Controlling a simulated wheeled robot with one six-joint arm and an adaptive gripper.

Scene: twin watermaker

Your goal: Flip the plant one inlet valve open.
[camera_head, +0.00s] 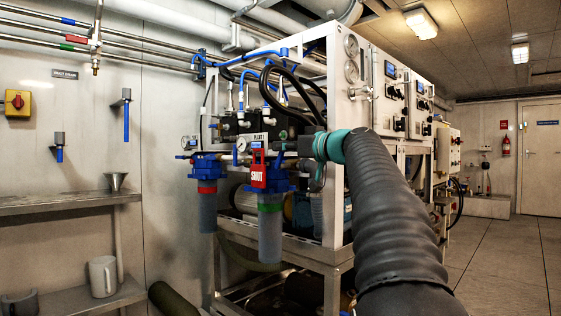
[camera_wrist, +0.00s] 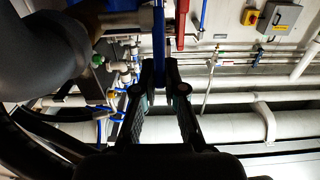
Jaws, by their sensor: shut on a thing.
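The plant one inlet valve's blue lever (camera_wrist: 158,38) is between my fingertips in the wrist view, and my gripper (camera_wrist: 165,72) is shut on it. My gripper (camera_head: 284,147) reaches in from the right at the height of the tag's top. My arm covers part of the piping there, and the lever's exact angle is hard to tell.
Two blue filter housings (camera_head: 270,228) hang under the valve area on the white rack (camera_head: 336,130). Black hoses (camera_head: 290,85) loop close above my gripper. Floor at the right is clear.

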